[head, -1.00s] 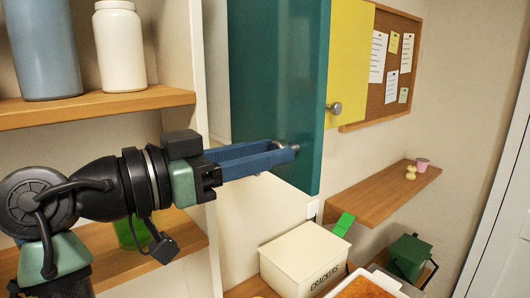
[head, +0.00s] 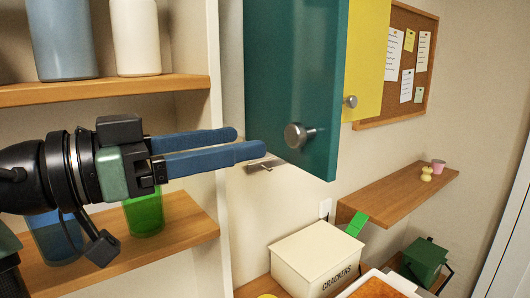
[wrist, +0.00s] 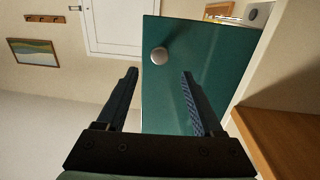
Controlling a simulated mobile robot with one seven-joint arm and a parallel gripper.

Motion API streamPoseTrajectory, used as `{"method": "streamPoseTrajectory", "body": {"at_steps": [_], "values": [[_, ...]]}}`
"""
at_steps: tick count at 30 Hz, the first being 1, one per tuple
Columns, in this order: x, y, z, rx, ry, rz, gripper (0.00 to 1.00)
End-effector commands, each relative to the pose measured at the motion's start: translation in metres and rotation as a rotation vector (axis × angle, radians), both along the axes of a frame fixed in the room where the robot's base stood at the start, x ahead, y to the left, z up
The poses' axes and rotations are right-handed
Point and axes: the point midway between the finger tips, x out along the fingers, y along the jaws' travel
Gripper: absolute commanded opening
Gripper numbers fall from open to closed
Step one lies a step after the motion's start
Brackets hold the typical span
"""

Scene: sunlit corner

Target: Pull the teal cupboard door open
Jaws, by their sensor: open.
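The teal cupboard door (head: 270,70) hangs at the upper middle of the head view, with its right edge showing. Its round metal knob (head: 297,136) is low on the door face. My gripper (head: 252,142) is open and empty, its blue fingers pointing right toward the knob, with the tips short of it to the left. In the wrist view the teal door (wrist: 215,60) fills the middle, and its knob (wrist: 159,56) shows just beyond and between the tips of my open gripper (wrist: 159,74). Nothing hides the knob in either view.
A yellow door (head: 366,60) with its own knob is right of the teal one. Open shelves (head: 120,90) with bottles stand at left, close to my arm. Below are a crackers box (head: 315,258) and a wooden wall shelf (head: 400,195).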

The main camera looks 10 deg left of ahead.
Motion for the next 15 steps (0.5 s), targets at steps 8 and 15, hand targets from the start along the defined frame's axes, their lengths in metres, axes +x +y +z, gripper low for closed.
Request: {"method": "streamPoseTrajectory", "body": {"at_steps": [8,15], "values": [[-0.033,0.036,-0.001,0.0,-0.001,0.001,0.69],[-0.041,0.044,0.0,0.0,0.0,-0.002,0.69]]}}
